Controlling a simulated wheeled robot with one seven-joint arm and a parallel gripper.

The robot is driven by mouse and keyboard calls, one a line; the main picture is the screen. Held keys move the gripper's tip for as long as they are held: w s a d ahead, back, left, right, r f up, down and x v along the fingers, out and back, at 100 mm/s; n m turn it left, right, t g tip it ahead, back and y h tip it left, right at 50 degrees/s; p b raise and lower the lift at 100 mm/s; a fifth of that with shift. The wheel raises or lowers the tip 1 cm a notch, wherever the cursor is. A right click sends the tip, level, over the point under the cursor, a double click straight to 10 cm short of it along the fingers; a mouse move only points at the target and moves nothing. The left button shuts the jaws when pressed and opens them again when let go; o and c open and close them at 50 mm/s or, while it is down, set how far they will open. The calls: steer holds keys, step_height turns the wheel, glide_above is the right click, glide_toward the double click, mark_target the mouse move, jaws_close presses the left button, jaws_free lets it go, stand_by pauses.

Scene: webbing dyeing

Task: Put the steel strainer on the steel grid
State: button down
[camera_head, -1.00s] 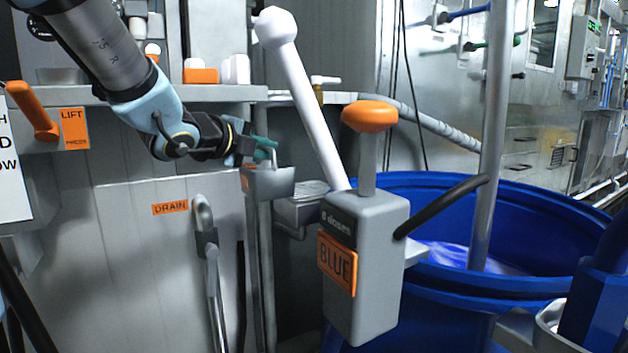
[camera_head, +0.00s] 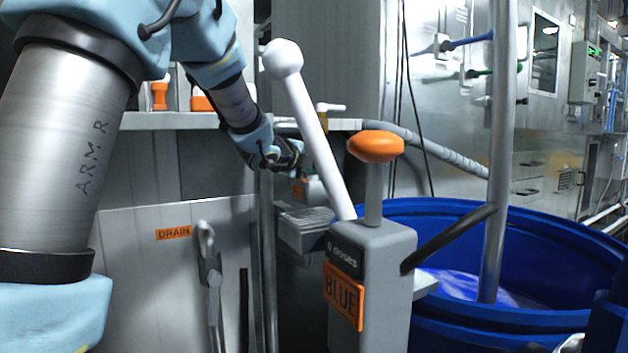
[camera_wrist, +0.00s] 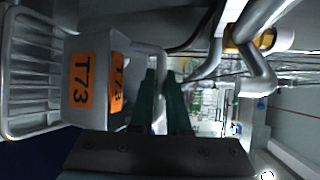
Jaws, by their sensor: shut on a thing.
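The steel strainer (camera_head: 315,190) is a small grey box with an orange tag, partly behind the white lever in the head view. In the wrist view the box (camera_wrist: 112,50) shows orange T73 labels. My gripper (camera_head: 299,163) is shut on its handle; the green fingers (camera_wrist: 162,95) close around the handle bar in the wrist view. The steel grid (camera_head: 302,222) is a ribbed ledge just below the strainer in the head view. Its wire frame (camera_wrist: 30,70) shows beside the box at left in the wrist view. I cannot tell whether strainer and grid touch.
A white ball-topped lever (camera_head: 310,120) stands close in front of the strainer. The grey BLUE dispenser (camera_head: 372,270) with an orange knob (camera_head: 375,146) is at its right. A blue vat (camera_head: 545,250) with a steel pole (camera_head: 500,150) stands further right.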

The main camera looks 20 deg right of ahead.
mark_target(314, 179)
steer(key=shift+d+f+b, duration=0.15)
steer(key=shift+f+b, duration=0.5)
steer(key=shift+f, duration=1.1)
steer(key=shift+f, duration=0.15)
steer(key=c, duration=0.9)
jaws_free()
